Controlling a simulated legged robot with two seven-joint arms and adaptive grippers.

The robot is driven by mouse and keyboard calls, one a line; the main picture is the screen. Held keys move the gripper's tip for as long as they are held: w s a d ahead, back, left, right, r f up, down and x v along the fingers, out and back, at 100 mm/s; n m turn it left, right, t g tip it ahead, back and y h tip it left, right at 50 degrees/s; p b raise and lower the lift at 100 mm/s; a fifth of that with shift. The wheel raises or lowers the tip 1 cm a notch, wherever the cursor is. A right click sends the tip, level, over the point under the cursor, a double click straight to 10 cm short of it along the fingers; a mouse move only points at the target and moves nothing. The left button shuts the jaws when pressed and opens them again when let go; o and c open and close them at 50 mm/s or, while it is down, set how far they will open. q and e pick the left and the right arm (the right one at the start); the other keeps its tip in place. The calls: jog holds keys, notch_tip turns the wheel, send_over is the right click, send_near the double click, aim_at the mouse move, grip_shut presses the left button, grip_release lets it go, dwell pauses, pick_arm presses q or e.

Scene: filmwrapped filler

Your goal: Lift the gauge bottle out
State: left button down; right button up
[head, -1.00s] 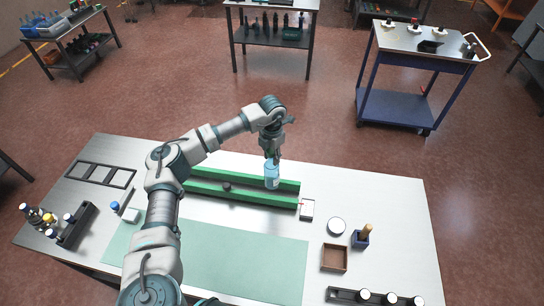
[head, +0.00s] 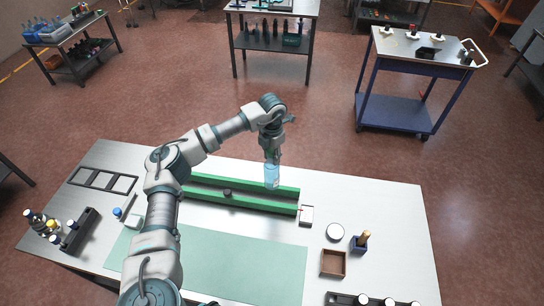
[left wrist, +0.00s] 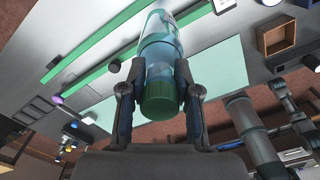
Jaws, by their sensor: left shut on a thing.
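The gauge bottle is the pale blue, see-through bottle (head: 272,177) with a green cap (left wrist: 160,99). My left gripper (head: 272,156) is shut on it from above. In the left wrist view, the fingers press on both sides of the bottle (left wrist: 158,50), near its cap. The bottle looks upright in the head view, over the right part of a long channel with two green rails (head: 207,197). Its base overlaps the rails in the picture; I cannot tell how far above the table it is. My right gripper is not seen.
A white block (head: 306,215) sits at the channel's right end, and a dark knob (head: 227,193) lies between the rails. A green mat (head: 240,264) covers the front.

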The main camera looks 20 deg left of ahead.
aim_at(272, 150)
pick_arm(q)
jog(key=shift+r, duration=2.4)
